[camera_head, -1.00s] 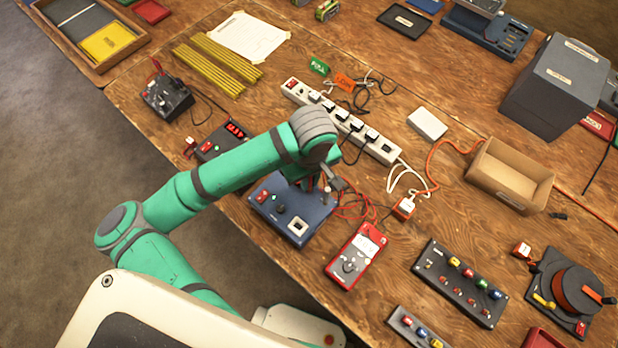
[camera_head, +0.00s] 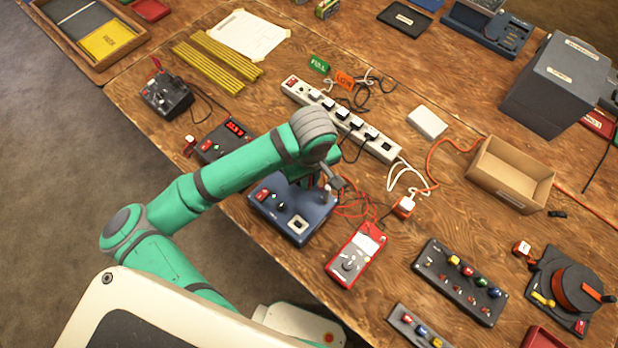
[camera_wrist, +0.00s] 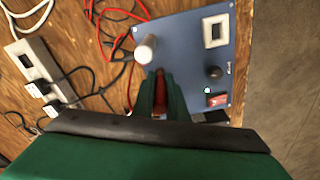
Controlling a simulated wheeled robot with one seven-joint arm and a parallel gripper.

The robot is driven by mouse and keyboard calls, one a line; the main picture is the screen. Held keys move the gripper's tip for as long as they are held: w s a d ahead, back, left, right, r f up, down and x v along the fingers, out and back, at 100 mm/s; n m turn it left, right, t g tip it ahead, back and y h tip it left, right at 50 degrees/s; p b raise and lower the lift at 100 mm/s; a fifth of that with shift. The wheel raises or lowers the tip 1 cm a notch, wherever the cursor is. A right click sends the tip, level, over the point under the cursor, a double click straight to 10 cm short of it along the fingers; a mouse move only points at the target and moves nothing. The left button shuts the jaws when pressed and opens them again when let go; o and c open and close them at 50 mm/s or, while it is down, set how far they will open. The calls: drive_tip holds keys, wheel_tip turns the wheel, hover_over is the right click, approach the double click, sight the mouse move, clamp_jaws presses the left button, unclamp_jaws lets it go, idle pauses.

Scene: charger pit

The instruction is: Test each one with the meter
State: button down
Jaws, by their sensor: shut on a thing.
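The red meter (camera_head: 356,254) lies on the table with a pale screen and a dial. Red leads (camera_head: 357,203) loop from its side toward the blue panel box (camera_head: 277,215). That box has a pale socket, a dark knob, a red switch and a lit green lamp, which show in the wrist view (camera_wrist: 188,56). My gripper (camera_wrist: 159,85) is over the box, next to its pale upright post (camera_wrist: 147,48). It is shut on a slim red piece (camera_wrist: 159,103) that looks like a meter probe. Whether its tip touches anything is hidden.
A white power strip (camera_head: 345,121) with several plugs lies behind the box. Black and white cables cross the table there. A dark box with a red display (camera_head: 222,139) is to the left. An open cardboard tray (camera_head: 510,173) and a button panel (camera_head: 460,282) are to the right.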

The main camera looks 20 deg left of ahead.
drive_tip(key=shift+f, duration=0.3)
idle(0.4)
drive_tip(key=c, duration=1.4)
unclamp_jaws()
drive_tip(key=shift+o, duration=0.2)
drive_tip(key=shift+r, duration=0.1)
drive_tip(key=shift+r, duration=3.7)
drive_tip(key=shift+f, duration=0.15)
